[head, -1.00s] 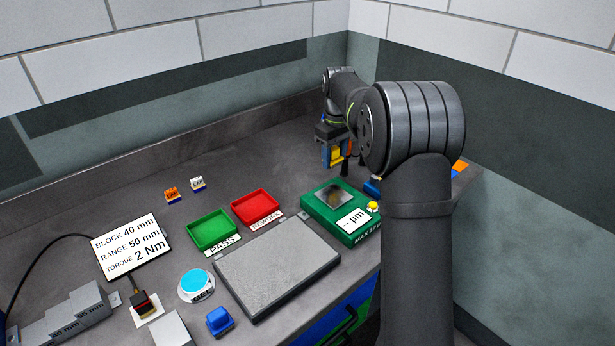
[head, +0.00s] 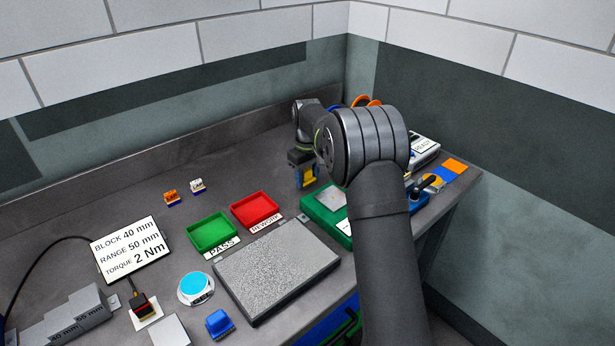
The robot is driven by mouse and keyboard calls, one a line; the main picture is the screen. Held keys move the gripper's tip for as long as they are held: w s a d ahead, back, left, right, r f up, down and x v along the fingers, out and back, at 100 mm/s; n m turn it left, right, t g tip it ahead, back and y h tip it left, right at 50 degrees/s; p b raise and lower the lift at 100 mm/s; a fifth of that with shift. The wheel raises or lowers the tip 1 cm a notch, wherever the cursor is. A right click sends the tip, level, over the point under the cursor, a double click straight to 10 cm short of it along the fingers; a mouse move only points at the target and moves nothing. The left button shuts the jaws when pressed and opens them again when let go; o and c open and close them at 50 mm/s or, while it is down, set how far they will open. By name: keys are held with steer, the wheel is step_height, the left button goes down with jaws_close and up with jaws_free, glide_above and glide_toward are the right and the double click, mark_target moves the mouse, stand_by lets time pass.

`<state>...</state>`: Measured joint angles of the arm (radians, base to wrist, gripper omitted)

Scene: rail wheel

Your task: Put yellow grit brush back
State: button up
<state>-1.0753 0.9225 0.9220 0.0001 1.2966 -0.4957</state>
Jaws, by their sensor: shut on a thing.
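My gripper (head: 303,181) is at the back of the bench, behind the red tray and left of my forearm. It is shut on the yellow grit brush (head: 309,178), which shows as a small yellow patch by the blue fingers. The brush is held near the bench top; I cannot tell whether it touches it. Most of the brush is hidden by the fingers, and its lower end is too small to make out.
A green tray (head: 193,235) and a red tray (head: 237,222) stand behind a grey plate (head: 278,270). A green measuring device (head: 323,207) is partly hidden by my arm. Blue and orange items (head: 430,183) lie at right.

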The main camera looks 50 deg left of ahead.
mark_target(308, 171)
steer(key=shift+f, duration=0.15)
steer(key=o, duration=1)
step_height(308, 171, up, 12)
steer(key=shift+r, duration=0.15)
step_height(308, 171, down, 12)
steer(key=shift+f, duration=0.1)
step_height(308, 171, up, 3)
steer(key=shift+r, duration=0.55)
